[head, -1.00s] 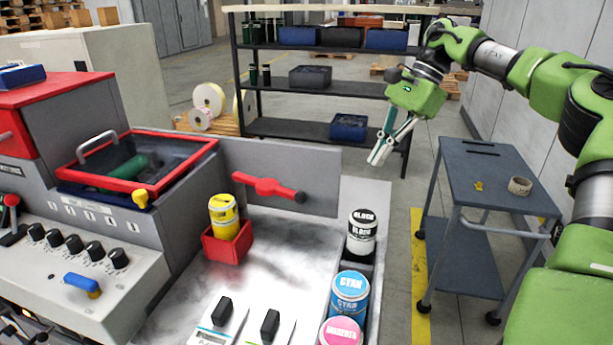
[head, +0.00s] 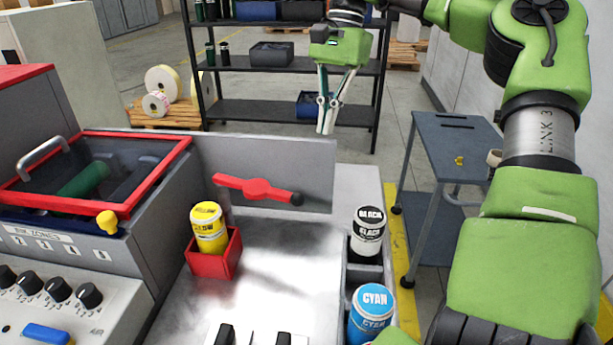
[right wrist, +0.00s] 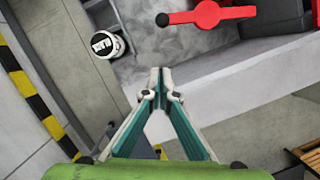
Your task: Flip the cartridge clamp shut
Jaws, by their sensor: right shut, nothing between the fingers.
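The clamp is a red lever (head: 255,189) with a dark knob at its right end, lying across the grey upright panel. It also shows at the top of the right wrist view (right wrist: 208,16). The yellow cartridge (head: 209,228) stands upright in the red holder (head: 229,256) below and left of the lever. My right gripper (head: 326,130) is shut and empty, pointing down, up and right of the lever and apart from it. Its closed fingertips show in the right wrist view (right wrist: 160,72). My left gripper is not in view.
Black (head: 368,230) and cyan (head: 371,312) cartridges stand in a rack at the right edge of the bench. A red-framed covered tray (head: 165,180) is at left. A blue-grey cart (head: 455,140) stands right, shelving (head: 290,65) behind. The bench middle is clear.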

